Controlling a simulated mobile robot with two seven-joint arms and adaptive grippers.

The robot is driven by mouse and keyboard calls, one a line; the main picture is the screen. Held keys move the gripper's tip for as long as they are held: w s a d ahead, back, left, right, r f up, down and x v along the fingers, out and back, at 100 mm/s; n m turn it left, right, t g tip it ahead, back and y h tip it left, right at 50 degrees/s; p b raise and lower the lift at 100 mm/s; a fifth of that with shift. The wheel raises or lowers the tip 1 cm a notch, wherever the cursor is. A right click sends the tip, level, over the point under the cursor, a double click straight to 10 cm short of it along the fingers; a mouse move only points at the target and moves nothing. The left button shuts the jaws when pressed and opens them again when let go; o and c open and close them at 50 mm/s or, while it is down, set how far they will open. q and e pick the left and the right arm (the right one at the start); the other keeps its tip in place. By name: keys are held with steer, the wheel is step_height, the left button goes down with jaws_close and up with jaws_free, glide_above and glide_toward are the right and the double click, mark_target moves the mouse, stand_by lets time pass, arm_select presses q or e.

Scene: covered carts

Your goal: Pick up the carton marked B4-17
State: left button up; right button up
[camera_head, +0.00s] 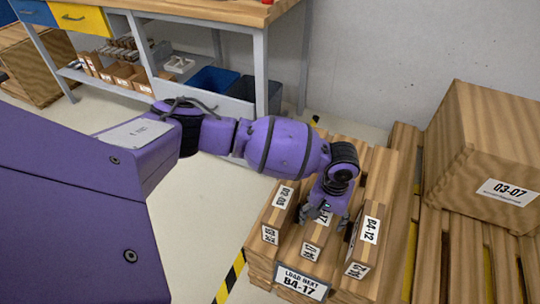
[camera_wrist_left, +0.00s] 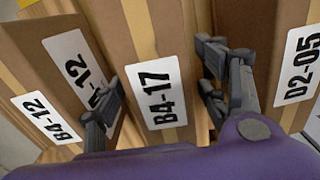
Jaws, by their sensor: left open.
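The carton marked B4-17 (camera_wrist_left: 158,92) stands in the middle of the left wrist view, its white label facing me. In the head view it is the middle carton (camera_head: 311,251) of three narrow ones, its top partly hidden by my gripper. My left gripper (camera_head: 325,216) is over it, with its fingers open. In the left wrist view the fingers (camera_wrist_left: 163,84) are on either side of the carton. One is at the B4-12 side and the other at the 02-05 side. I cannot tell whether they touch the carton.
Carton B4-12 (camera_head: 369,232) and carton 02-05 (camera_head: 282,198) stand close on either side, with narrow gaps. A sign reading "LOAD NEXT B4-17" (camera_head: 302,281) is in front. A large box marked 03-07 (camera_head: 500,150) sits to the right. A workbench (camera_head: 215,10) stands behind.

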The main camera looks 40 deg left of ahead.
arm_select(q)
step_height(320, 180, down, 3)
steer(key=shift+w+r+b, duration=0.1)
steer(key=shift+r+b, duration=0.05)
steer(key=shift+b, duration=0.25)
steer(key=c, duration=0.8)
steer(key=shift+w, duration=0.1)
jaws_close()
arm_select(e)
steer(key=shift+w+f, duration=0.3)
steer(key=shift+f, duration=0.2)
